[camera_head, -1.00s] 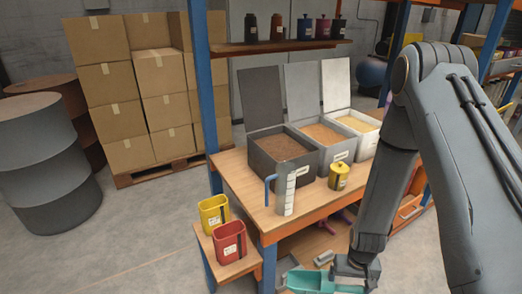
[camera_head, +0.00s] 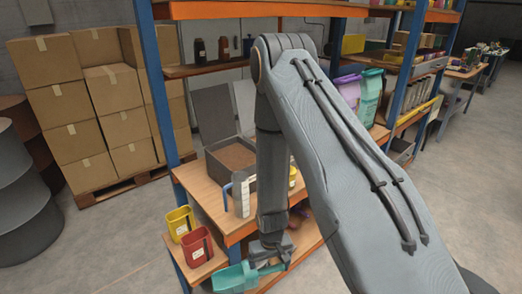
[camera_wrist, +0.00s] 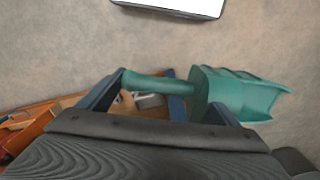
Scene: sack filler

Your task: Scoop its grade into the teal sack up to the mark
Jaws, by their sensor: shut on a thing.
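A teal sack (camera_head: 371,98) stands on the bench to the right of my arm, beside a purple sack (camera_head: 348,90). An open bin of brown grain (camera_head: 206,166) stands on the bench; the other bins are mostly hidden behind my arm.
A clear measuring jug with a blue handle (camera_head: 241,197) stands near the bench's front edge. Yellow (camera_head: 180,221) and red (camera_head: 197,246) containers stand on a low side shelf. Boxes (camera_head: 95,110) and drums (camera_head: 25,200) are at left. The floor at right is clear.

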